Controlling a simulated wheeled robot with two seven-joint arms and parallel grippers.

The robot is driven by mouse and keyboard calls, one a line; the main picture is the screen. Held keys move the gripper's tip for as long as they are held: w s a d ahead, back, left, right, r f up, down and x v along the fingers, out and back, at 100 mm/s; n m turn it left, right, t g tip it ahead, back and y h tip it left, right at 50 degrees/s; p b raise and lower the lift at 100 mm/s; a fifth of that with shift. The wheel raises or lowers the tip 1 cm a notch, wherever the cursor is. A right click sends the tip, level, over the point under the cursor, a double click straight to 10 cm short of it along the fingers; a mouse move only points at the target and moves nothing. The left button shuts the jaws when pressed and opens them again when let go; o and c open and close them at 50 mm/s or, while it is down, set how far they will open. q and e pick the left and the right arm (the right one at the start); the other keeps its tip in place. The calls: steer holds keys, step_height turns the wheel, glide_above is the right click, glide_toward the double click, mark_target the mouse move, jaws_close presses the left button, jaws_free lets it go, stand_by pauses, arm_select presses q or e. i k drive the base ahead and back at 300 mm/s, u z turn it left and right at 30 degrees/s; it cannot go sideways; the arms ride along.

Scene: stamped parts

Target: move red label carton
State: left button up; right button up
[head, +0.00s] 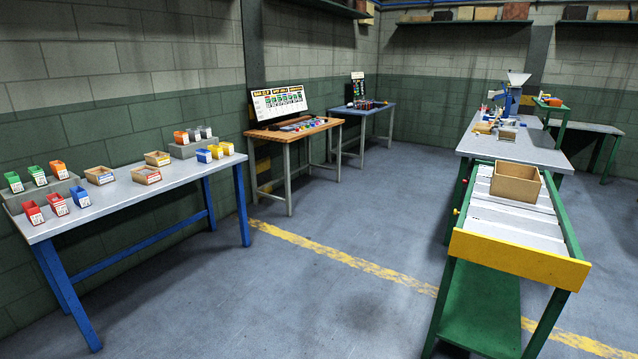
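Three small open brown cartons sit on the grey table with blue legs (190,184) at the left. The front carton (146,175) has a label that looks reddish. The carton to its left (100,175) and the carton behind it (158,158) also carry small labels, too small to read. A larger open brown carton (514,184) stands upright on the green-framed roller table (500,219) at the right; no label shows on its visible sides. Neither of my grippers is in view.
Red, blue, green, orange, yellow and white bins stand around the cartons on the left table. A wooden-topped table (268,134) with a display board and a grey workbench (535,150) with a blue machine stand farther back. Open floor with a yellow line (340,256) lies between the tables.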

mark_target(146, 175)
steer(key=u, duration=0.15)
steer(key=i, duration=2.35)
steer(key=u, duration=0.8)
steer(key=i, duration=0.6)
steer(key=u, duration=0.1)
